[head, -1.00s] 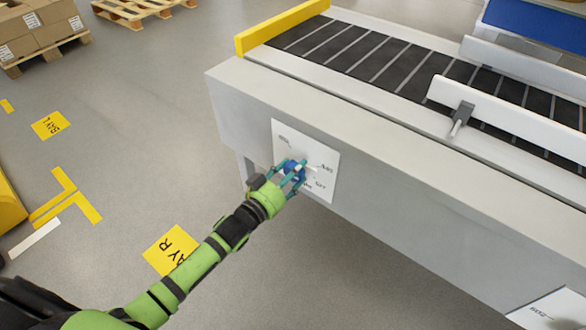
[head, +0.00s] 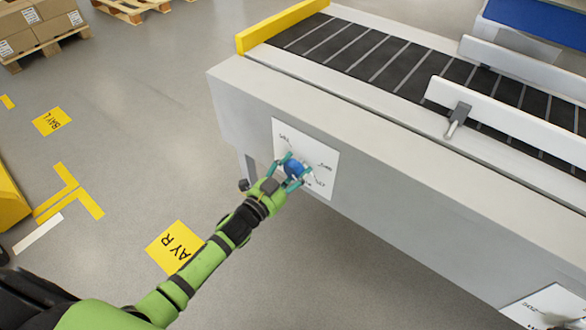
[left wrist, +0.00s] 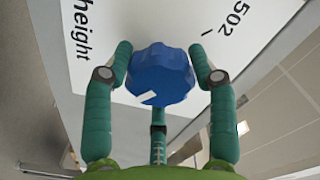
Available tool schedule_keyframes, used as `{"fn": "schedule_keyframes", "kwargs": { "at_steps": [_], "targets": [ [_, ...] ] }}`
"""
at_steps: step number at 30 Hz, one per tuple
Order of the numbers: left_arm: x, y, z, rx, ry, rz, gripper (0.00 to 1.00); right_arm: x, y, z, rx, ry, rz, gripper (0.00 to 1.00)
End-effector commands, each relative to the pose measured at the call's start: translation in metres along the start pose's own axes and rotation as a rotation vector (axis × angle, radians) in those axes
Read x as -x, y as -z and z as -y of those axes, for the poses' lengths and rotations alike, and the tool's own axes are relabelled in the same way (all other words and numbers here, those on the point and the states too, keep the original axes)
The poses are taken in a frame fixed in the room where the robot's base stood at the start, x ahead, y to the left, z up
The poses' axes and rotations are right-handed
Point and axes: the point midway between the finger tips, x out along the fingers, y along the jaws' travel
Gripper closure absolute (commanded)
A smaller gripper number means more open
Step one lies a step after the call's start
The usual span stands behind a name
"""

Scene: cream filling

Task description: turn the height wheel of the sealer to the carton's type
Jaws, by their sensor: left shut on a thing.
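The blue lobed height wheel (head: 294,168) sits on a white label plate (head: 318,158) on the sealer's grey side. My left gripper (head: 291,172) is shut on the wheel, its teal fingers on either side. In the left wrist view the wheel (left wrist: 160,80) lies between the fingertips of the left gripper (left wrist: 162,65), with a small white mark at its lower left. Around it the plate (left wrist: 180,20) reads "height" at left and "502" at upper right. The other plate markings are too small to read in the head view.
The sealer's roller conveyor (head: 370,60) has a yellow end bar (head: 285,26) and white side guides. A second label plate (head: 550,305) is at the lower right. Cartons on a pallet (head: 38,30) stand at the upper left. The floor left of the sealer is mostly open.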

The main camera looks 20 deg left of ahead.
Motion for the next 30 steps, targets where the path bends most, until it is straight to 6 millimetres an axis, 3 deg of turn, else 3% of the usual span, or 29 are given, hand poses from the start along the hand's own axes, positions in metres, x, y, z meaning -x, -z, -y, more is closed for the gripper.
{"fn": "schedule_keyframes", "kwargs": {
  "at_steps": [1,18,19,21,30],
  "targets": [
    [-0.0034,0.0087,0.0054,-0.015,0.011,-0.022,0.75,0.0005,0.0002,-0.0001,0.000,0.000,0.000,0.07],
    [-0.0036,0.0096,0.0035,-0.044,0.009,-0.024,0.75,-0.0001,-0.0025,-0.0002,0.001,0.000,0.004,0.07],
    [-0.0036,0.0096,0.0034,-0.044,0.009,-0.024,0.38,-0.0001,-0.0023,-0.0002,0.001,0.000,0.004,0.07],
    [-0.0035,0.0093,0.0032,-0.043,0.009,-0.023,0.18,-0.0002,-0.0019,-0.0003,0.001,0.000,0.003,0.07],
    [-0.0013,0.0048,0.0011,-0.043,0.004,-0.012,0.18,0.0000,0.0021,-0.0004,0.001,-0.001,-0.006,0.07]
  ]
}}
